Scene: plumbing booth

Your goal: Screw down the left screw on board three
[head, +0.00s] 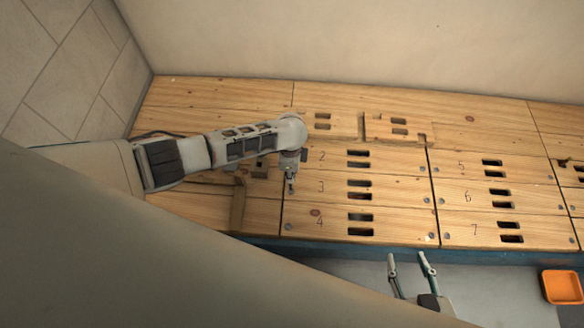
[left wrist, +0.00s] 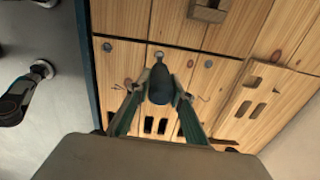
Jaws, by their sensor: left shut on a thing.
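Board three (head: 395,188) lies in the deck between boards 2 and 4, with a painted "3" and two dark slots. My left gripper (head: 291,178) points down over its left end. In the left wrist view the gripper (left wrist: 160,92) is shut on a dark, rounded tool (left wrist: 160,84), probably a driver. The left screw (left wrist: 159,55) shows as a grey head right by the tool's far end; contact cannot be told. In the head view the gripper covers that spot. My right gripper (head: 407,256) is open and empty, in front of the deck.
Board 4 (head: 400,218) has a grey screw (head: 289,226) at its left end. A wooden block (head: 238,205) stands left of the boards, and a raised slotted board (head: 380,127) lies behind. An orange bin (head: 562,287) sits at lower right. The blue deck edge (head: 350,248) runs along the front.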

